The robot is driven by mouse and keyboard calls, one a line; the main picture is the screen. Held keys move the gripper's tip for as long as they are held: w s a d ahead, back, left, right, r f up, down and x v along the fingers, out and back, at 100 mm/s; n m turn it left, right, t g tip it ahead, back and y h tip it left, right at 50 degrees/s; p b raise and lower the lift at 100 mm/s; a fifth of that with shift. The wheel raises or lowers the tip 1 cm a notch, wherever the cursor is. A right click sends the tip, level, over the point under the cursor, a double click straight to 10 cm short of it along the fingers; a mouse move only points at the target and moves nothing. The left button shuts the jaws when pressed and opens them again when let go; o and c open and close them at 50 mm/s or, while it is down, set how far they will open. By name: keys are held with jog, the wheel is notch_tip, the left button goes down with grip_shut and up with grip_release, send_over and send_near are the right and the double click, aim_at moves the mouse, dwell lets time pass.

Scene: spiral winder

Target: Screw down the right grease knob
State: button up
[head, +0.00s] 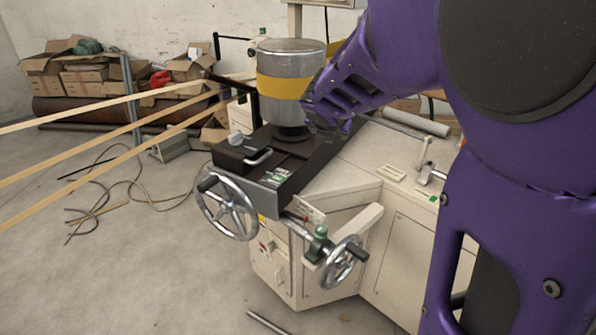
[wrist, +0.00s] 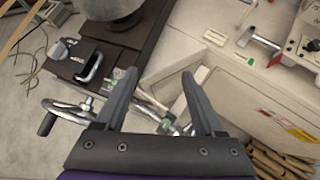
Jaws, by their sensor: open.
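No knob is marked clearly enough to tell which is the right grease knob. A small green-grey knob-like fitting (head: 320,241) sits by the small handwheel (head: 345,262). In the head view my purple arm reaches in from the right; the fingers are hard to make out.
A metal drum (head: 290,72) with a yellow band stands on the black plate near my arm. A large handwheel (head: 228,207) projects at the front left. The cream machine top (head: 372,152) is mostly flat. Cables lie on the floor at left; cartons (head: 85,85) stand behind.

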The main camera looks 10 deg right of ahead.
notch_tip(320, 180, down, 2)
jog(key=d+m+g+h, duration=0.2)
jog(key=d+m, duration=0.1)
jog(key=m+g+y+b, duration=0.2)
jog(key=m+g+y, duration=0.2)
jog(key=m+g, duration=0.3)
send_near(322, 228)
jog(key=shift+n+g, duration=0.3)
jog(key=shift+g, duration=0.1)
jog(key=f, duration=0.3)
jog(key=f+b, duration=0.1)
jog(key=f, duration=0.2)
jog(key=f+b, duration=0.1)
jog(key=f, duration=0.2)
jog(key=shift+w+d+f, duration=0.1)
jog(key=shift+w+f, duration=0.15)
jog(key=shift+w, duration=0.1)
jog(key=shift+c, duration=0.3)
grip_shut()
